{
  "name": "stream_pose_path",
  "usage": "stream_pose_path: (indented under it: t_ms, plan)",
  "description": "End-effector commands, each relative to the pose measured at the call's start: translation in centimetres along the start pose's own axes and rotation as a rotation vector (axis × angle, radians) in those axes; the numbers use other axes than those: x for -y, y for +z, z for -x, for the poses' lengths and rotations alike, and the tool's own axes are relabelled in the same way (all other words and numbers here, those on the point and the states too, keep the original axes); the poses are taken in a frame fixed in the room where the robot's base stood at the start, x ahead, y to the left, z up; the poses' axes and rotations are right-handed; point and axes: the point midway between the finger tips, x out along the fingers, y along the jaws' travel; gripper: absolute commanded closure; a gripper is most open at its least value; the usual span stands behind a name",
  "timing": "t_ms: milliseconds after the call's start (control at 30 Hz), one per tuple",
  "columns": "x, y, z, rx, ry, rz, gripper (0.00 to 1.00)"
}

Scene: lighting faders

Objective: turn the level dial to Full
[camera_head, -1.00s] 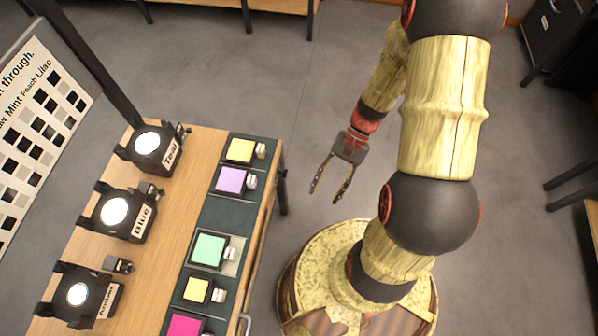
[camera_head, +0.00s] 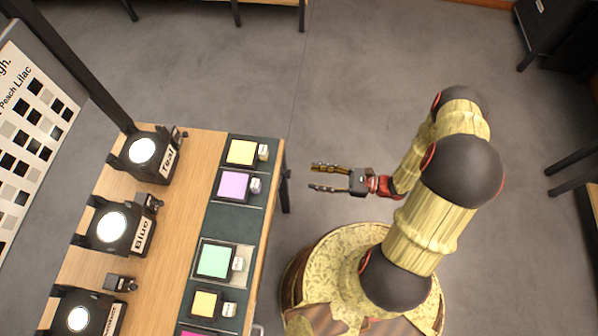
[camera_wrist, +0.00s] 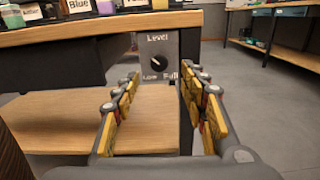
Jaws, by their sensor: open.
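The level dial (camera_wrist: 158,62) is a dark round knob with a white pointer mark on a grey plate marked "Level", fixed at the table's end below its top. Its pointer slants up and to the left. "Low" stands at the plate's lower left, and "Full" at its lower right is partly hidden by my right finger. My gripper (camera_head: 318,178) is open and empty beside the table's right edge in the head view. In the wrist view its fingers (camera_wrist: 160,95) spread to either side of the dial's plate, with the dial ahead of them, apart from it.
The wooden table (camera_head: 180,215) carries lamps labelled Teal (camera_head: 150,152) and Blue (camera_head: 115,225), and a dark strip of coloured pads. A dark table leg is close behind the plate. A lower wooden shelf (camera_wrist: 100,125) lies under the tabletop. Floor around my gripper is clear.

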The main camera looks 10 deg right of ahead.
Motion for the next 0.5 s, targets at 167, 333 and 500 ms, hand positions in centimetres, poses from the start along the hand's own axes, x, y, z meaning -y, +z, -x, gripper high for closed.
stream_pose_path:
  t_ms: [167, 333, 500]
  plan:
    - [-0.1, -0.1, -1.9, -0.001, 0.006, 0.002, 0.57]
    - [-0.1, -0.1, -4.3, -0.001, 0.008, 0.003, 0.57]
    - [-0.2, -0.1, -6.3, -0.001, 0.007, 0.003, 0.57]
